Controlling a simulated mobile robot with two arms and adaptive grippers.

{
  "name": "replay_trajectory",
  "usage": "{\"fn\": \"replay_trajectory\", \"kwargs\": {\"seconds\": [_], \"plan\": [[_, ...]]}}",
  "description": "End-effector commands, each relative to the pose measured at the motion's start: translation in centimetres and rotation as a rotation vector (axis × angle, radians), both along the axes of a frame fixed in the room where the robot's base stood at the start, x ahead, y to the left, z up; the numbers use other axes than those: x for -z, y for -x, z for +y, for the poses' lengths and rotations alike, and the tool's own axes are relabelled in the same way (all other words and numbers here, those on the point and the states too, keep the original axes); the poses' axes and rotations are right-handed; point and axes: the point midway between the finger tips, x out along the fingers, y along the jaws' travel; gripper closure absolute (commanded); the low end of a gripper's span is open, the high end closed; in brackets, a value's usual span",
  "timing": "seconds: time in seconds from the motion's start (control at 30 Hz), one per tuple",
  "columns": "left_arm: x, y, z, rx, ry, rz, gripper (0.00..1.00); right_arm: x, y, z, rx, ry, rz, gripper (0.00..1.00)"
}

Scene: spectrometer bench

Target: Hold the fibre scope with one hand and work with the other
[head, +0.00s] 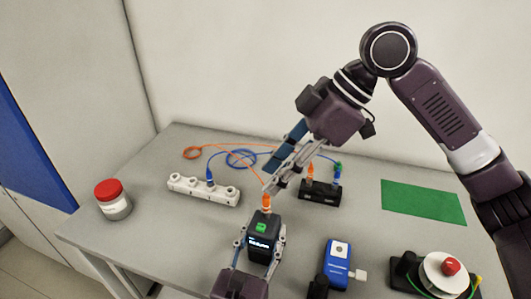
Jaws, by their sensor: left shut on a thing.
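My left gripper (262,245) is shut on the fibre scope (261,237), a dark handheld box with a green top button and a small lit screen. It holds the scope upright at the bench's front middle. An orange fibre plug (266,201) stands at the top end of the scope; whether it is seated there cannot be told. My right gripper (270,189) reaches down from the upper right, its fingertips at or just above this plug. Its fingers overlap in the view, so its grip is unclear. An orange cable (240,166) runs from near the plug to the back left.
A white holder strip (195,189) with a blue plug stands at left, a red-lidded jar (114,208) beyond it. A black block (322,196) with coloured plugs is behind. A blue device (337,258) and a white reel (435,278) stand front right. A green mat (423,203) lies clear.

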Motion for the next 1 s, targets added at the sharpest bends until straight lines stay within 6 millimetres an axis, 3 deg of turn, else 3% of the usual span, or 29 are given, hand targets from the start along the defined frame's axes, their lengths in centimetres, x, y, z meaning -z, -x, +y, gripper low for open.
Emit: {"fn": "replay_trajectory", "kwargs": {"seconds": [0.2,0.4,0.6,0.77,1.0], "plan": [[0.1,0.0,0.1,-0.002,-0.001,0.001,0.92,-1.4,-0.4,2.2,-0.151,0.279,-0.035,0.68],[0.1,0.0,0.1,-0.002,-0.001,0.001,0.92,-2.8,-0.9,2.2,-0.207,0.488,-0.064,0.68],[0.1,-0.1,0.1,-0.003,-0.002,0.000,0.92,-3.5,-1.1,1.9,-0.218,0.579,-0.075,0.68],[0.1,-0.1,0.1,-0.003,-0.002,0.000,0.92,-2.2,-1.1,1.8,-0.220,0.587,-0.074,0.68],[0.1,-0.1,0.1,-0.002,-0.002,0.000,0.92,2.2,-1.0,1.8,-0.221,0.584,-0.073,0.68]]}}
